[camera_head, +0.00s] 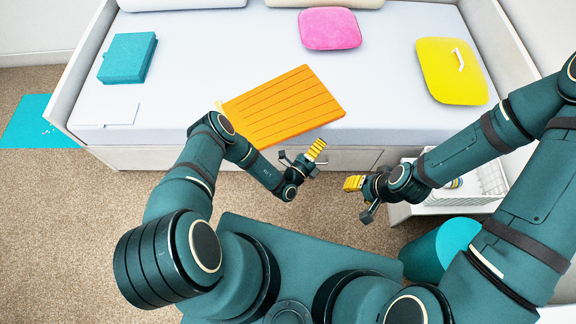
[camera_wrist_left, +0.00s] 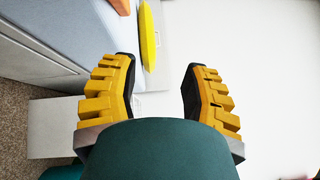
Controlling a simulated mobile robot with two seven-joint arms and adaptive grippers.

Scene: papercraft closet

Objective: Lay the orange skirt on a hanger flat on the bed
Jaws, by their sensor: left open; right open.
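The orange skirt (camera_head: 285,105) lies flat on the bed (camera_head: 200,60), near its front edge. It has dark lines along its length. A small pale piece at its left end may be the hanger, but I cannot tell. My left gripper (camera_head: 316,150) is open and empty, in front of the bed and apart from the skirt. In the left wrist view its yellow-padded fingers (camera_wrist_left: 158,75) are spread with nothing between them. An orange corner (camera_wrist_left: 121,5) at the top there looks like the skirt. My right gripper (camera_head: 354,184) is open and empty, further right over the floor.
A pink cushion (camera_head: 330,28) and a yellow cushion (camera_head: 452,72) lie on the bed, the yellow one also in the left wrist view (camera_wrist_left: 148,38). A teal box (camera_head: 127,58) is at the bed's left. A white basket (camera_head: 480,185) and teal cylinder (camera_head: 440,250) stand right.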

